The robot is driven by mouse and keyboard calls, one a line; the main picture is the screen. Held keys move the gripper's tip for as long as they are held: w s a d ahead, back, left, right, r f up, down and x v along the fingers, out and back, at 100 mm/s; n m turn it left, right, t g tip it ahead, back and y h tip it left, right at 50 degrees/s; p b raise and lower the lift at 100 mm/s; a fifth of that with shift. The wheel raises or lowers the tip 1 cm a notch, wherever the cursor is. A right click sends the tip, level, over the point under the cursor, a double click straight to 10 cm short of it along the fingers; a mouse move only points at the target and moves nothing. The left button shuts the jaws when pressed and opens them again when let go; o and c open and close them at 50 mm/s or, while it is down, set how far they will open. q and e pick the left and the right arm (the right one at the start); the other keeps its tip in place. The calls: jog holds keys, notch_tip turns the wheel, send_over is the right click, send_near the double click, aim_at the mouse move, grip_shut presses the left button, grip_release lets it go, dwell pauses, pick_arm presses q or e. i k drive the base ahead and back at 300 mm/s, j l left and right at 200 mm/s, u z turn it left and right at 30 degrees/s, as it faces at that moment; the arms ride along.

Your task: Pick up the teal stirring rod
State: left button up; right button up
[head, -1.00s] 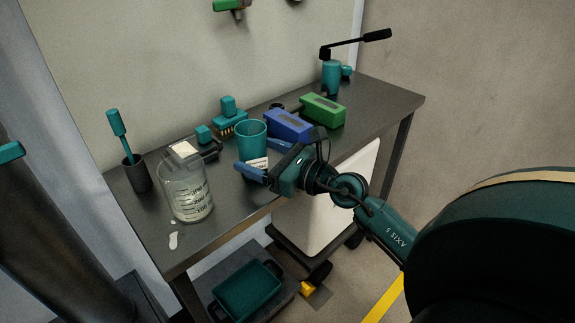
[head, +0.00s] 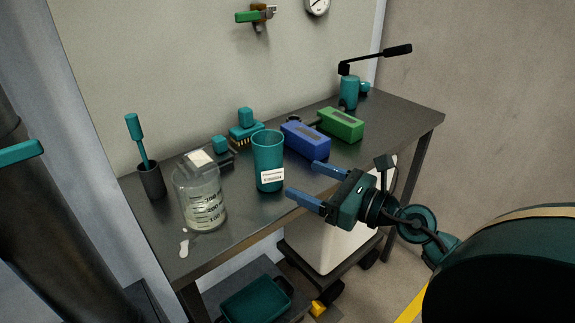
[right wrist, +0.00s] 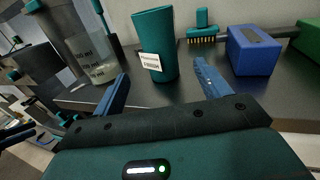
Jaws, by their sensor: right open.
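The teal stirring rod (head: 136,135) stands, tilted slightly, in a small dark cup (head: 150,181) at the left end of the bench. Its thick upper part sticks up, and its lower end is hidden in the cup. The rod also shows at the top left of the right wrist view (right wrist: 101,14), behind a glass beaker. My right gripper (head: 301,178) is open and empty at the bench's front edge, well to the right of the rod. Its blue fingers point left toward a teal tumbler (head: 268,155), apart from it. My left gripper is not in view.
The glass beaker (head: 203,200) stands near the front, between the tumbler and the rod's cup. A white spill (head: 184,246) lies before it. A teal brush (head: 245,131), a blue box (head: 306,140) and a green box (head: 341,124) stand behind. The front left corner is mostly clear.

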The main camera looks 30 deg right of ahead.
aim_at(133, 124)
jog(key=k+l, duration=0.3)
jog(key=k, duration=0.15)
jog(key=k+l, duration=0.3)
jog(key=k, duration=0.15)
